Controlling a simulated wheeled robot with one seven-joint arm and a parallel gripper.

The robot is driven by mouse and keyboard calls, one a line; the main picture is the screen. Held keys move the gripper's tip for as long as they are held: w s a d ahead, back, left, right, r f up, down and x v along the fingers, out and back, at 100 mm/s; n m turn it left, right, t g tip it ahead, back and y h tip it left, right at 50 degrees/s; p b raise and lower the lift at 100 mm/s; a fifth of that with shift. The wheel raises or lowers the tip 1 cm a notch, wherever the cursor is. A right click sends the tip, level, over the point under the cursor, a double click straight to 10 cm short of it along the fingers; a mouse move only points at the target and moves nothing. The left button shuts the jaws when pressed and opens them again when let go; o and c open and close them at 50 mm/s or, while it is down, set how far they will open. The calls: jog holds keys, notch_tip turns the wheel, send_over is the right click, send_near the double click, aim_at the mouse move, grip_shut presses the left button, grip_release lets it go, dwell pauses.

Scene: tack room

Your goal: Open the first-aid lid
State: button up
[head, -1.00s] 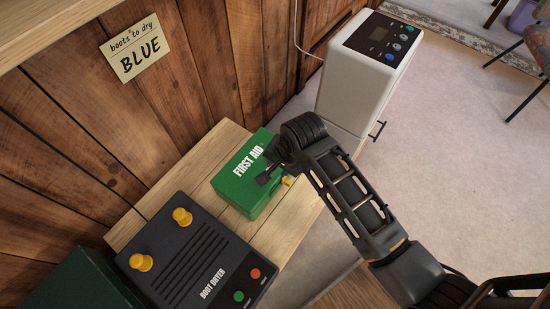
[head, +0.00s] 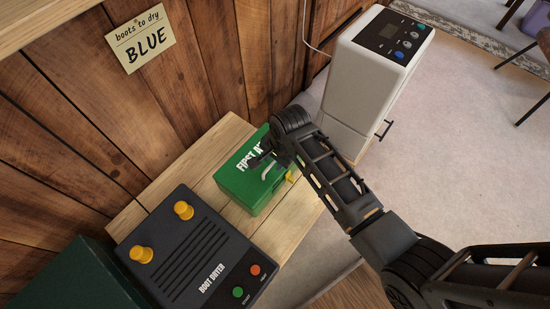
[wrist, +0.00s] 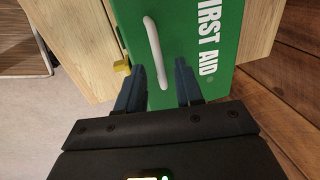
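The green first-aid box (head: 240,187) stands on the wooden bench with its lid shut. White "FIRST AID" lettering and a pale bar handle (wrist: 157,52) are on its lid; the handle also shows in the head view (head: 268,170). A yellow catch (head: 290,177) sits on its front side, also seen in the wrist view (wrist: 122,67). My gripper (wrist: 160,80) is open above the lid. In the wrist view its two fingers lie on either side of the handle's near end; I cannot tell whether they touch it. My gripper hides part of the lettering in the head view.
A dark boot dryer (head: 190,250) with yellow knobs stands beside the box on the bench (head: 155,190). A white cabinet (head: 370,75) stands behind my arm. The plank wall (head: 190,80) rises close behind the box.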

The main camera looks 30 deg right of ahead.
jog(key=shift+c, duration=0.4)
grip_shut()
dwell(1.0)
